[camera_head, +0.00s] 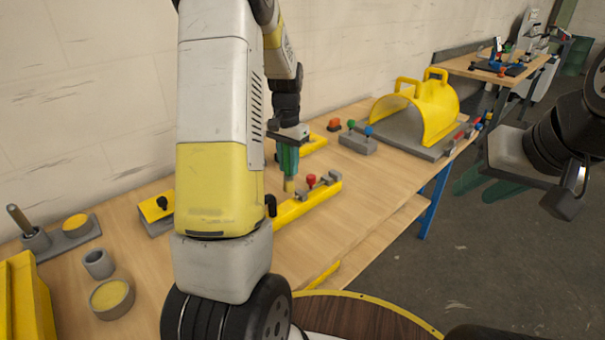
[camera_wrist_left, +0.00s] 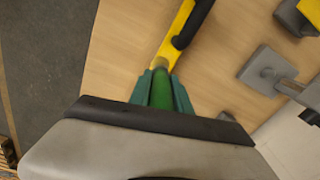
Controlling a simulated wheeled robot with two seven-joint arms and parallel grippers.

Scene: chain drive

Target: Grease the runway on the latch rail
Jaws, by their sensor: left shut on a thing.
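My left gripper (camera_head: 288,160) is shut on a green-handled brush (camera_head: 289,185), which points down with its yellowish tip lowest. The brush also shows in the left wrist view (camera_wrist_left: 161,88) between the green fingers. The tip is at or just above the yellow latch rail (camera_head: 318,196), near its middle; contact cannot be told. The rail carries grey blocks and a red knob (camera_head: 311,180). In the left wrist view the rail (camera_wrist_left: 178,35) has a dark strip along it, probably the runway. My arm hides part of the bench. My right gripper (camera_head: 467,188) is open and empty, off the bench.
A round pot of yellow grease (camera_head: 112,297) and a grey cup (camera_head: 98,264) stand at the bench's left. A grey holder (camera_head: 60,240) with a yellow pad is behind them. A yellow guard (camera_head: 425,105) stands at the far right. Bare wood lies right of the rail.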

